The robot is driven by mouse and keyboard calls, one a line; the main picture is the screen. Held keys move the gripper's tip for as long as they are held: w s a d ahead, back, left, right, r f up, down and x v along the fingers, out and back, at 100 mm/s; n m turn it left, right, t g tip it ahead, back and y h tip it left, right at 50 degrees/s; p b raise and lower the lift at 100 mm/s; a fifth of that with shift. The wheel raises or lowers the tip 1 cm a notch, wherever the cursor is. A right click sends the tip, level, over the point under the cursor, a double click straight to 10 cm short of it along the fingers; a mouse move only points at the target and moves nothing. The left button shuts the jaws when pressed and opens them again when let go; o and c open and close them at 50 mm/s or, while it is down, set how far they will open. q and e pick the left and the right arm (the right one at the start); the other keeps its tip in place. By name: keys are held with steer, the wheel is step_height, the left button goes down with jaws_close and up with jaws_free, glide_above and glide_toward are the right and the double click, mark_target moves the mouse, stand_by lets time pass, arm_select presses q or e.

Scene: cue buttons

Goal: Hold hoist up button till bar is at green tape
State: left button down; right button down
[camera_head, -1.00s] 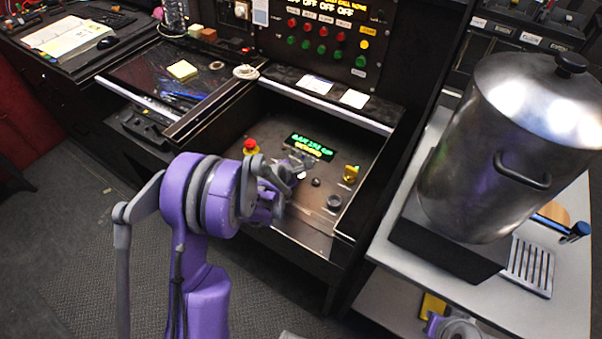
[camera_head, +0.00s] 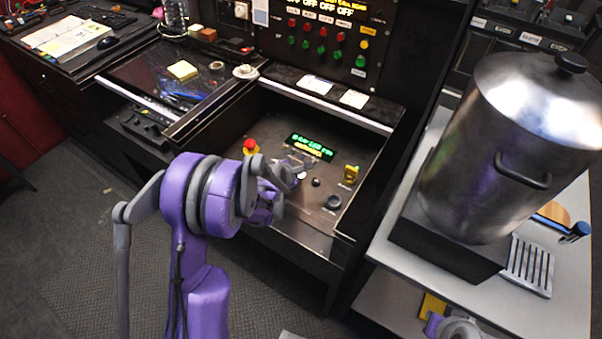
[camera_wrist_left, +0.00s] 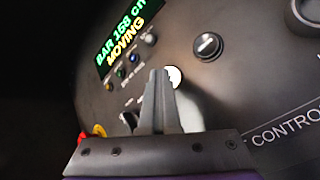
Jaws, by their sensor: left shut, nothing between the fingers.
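My left gripper (camera_head: 297,168) is over the sloped control panel (camera_head: 270,120), its fingers shut and empty. In the left wrist view the fingertips (camera_wrist_left: 160,75) are at a round white button (camera_wrist_left: 175,77) and partly cover it; I cannot tell whether they press it. The hoist bar and green tape are not in view. Only a piece of my right arm shows at the bottom right; its gripper is not in view.
The panel also has a red mushroom button (camera_head: 250,146), a yellow switch (camera_head: 351,174) and a dark knob (camera_head: 332,202). A large steel pot (camera_head: 510,150) stands on the right. An upright panel with red and green buttons (camera_head: 322,48) is behind.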

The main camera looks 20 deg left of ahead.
stand_by(0.4)
arm_select(q)
steer(key=shift+r+p, duration=0.35)
steer(key=shift+r, duration=0.45)
steer(key=shift+r, duration=0.1)
steer(key=shift+r+p, duration=1.2)
steer(key=shift+r, duration=1.25)
